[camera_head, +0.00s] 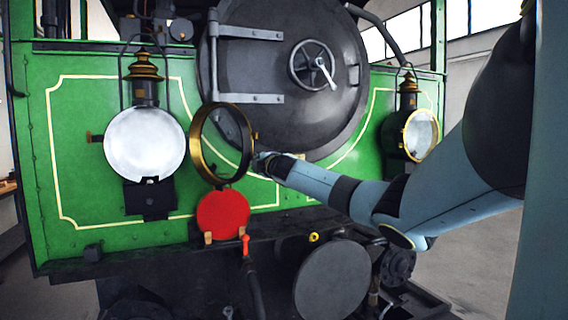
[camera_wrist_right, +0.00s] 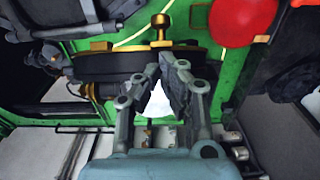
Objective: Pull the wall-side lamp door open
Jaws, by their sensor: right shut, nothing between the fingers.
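In the head view, the left lamp (camera_head: 145,92) has a round white face, and its brass-ringed door (camera_head: 194,140) stands swung open to the right. A small brass knob (camera_wrist_right: 160,32) sits on the door's rim in the wrist view. The right lamp (camera_head: 408,96) has a brass ring (camera_head: 435,135) around its face and looks closed. My right gripper (camera_head: 262,158) is just right of the open door's rim. In the wrist view its fingers (camera_wrist_right: 170,62) come together just below the knob, with nothing held; whether they touch the rim is unclear. My left gripper is out of view.
A red disc (camera_head: 222,214) stands below the open door, with a red-topped lever (camera_head: 245,242) beside it. The dark round smokebox door (camera_head: 250,65) with its handwheel (camera_head: 312,65) is behind. A round buffer (camera_head: 332,280) sits low in front.

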